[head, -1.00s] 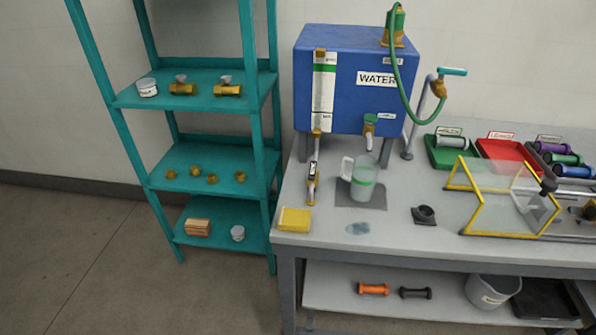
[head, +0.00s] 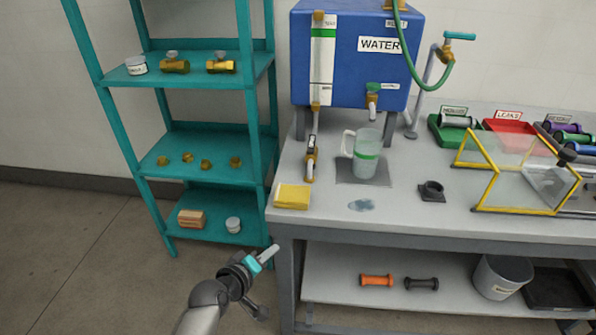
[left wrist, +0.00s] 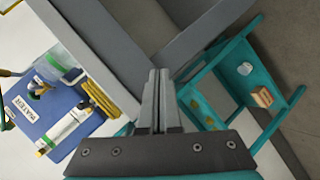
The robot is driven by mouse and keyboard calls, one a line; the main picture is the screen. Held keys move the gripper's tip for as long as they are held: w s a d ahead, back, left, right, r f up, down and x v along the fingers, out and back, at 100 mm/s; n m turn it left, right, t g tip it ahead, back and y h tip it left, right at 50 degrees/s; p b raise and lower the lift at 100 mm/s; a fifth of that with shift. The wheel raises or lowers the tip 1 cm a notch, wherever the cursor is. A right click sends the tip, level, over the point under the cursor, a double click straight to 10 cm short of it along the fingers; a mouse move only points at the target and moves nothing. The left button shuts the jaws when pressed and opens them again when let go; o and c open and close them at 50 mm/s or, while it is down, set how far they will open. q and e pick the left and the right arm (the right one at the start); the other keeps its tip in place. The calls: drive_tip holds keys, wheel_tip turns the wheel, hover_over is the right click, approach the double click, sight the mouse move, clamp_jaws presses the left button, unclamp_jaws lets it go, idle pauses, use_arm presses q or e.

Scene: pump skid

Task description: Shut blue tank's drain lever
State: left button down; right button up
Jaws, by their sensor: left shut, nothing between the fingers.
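The blue tank (head: 345,75), labelled WATER, stands at the back of the bench. A green-handled tap (head: 373,90) is low on its front; its small label is unreadable. A vertical pipe down the tank's left front ends at a small dark-and-brass valve (head: 311,150) over the bench. I cannot tell which of the two is the drain lever. My left gripper (head: 268,254) is shut and empty, below and in front of the bench's left front corner, well away from the tank. In the left wrist view its fingers (left wrist: 158,78) are together, with the tank (left wrist: 40,110) at left. My right gripper is out of view.
A clear jug (head: 366,163) stands on a grey mat below the tap. A yellow sponge (head: 292,196) lies near the bench's left edge, a wet patch (head: 361,205) beside it. A teal shelf (head: 185,142) stands left; a yellow-framed clear guard (head: 520,180) stands right.

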use_arm(q)
drive_tip(key=w+r+n+t, duration=0.2)
drive_tip(key=w+r, duration=0.1)
drive_tip(key=r, duration=0.2)
drive_tip(key=w+a+r+n+t+b, duration=0.1)
drive_tip(key=w+r+n+t, duration=0.1)
drive_tip(key=r, duration=0.3)
drive_tip(key=w+r+n+t, duration=0.1)
drive_tip(key=w+r+n, duration=0.1)
drive_tip(key=w+r, duration=0.2)
drive_tip(key=shift+w+a+r+n+t+h+b, duration=0.15)
drive_tip(key=shift+w+a+r+n+t, duration=0.05)
drive_tip(key=shift+r, duration=0.2)
drive_tip(key=shift+w+a+r+n+t+h+b, duration=0.15)
drive_tip(key=shift+r+n+t, duration=0.05)
drive_tip(key=shift+r, duration=0.15)
drive_tip(key=shift+w+a, duration=0.1)
